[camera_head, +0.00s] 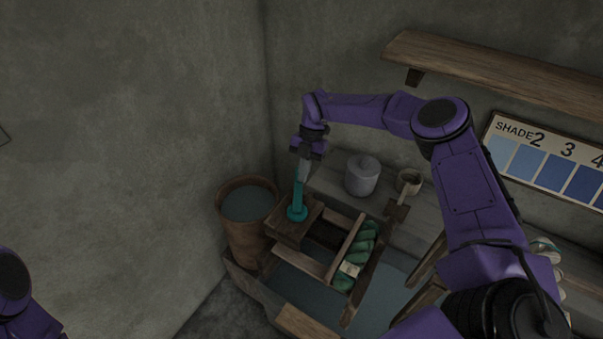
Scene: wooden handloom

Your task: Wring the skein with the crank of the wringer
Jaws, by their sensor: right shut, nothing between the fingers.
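The wringer is a wooden frame (314,262) standing over a vat of bluish liquid in the middle of the view. A teal upright part, which looks like its crank (297,206), stands on a wooden block at the frame's back left. My right gripper (304,172) points down right at the top of the teal part. It is shut with nothing between its fingers; whether it touches the teal part I cannot tell. A green twisted skein (362,247) lies along the right side of the frame, with a small pale tag (349,269) on it. My left gripper is out of view.
A wooden bucket of liquid (247,228) stands left of the wringer, near the wall. A grey lidded pot (362,176) and a small cup (409,182) stand on the bench behind. A shelf (480,68) and a shade chart (545,165) are on the back wall.

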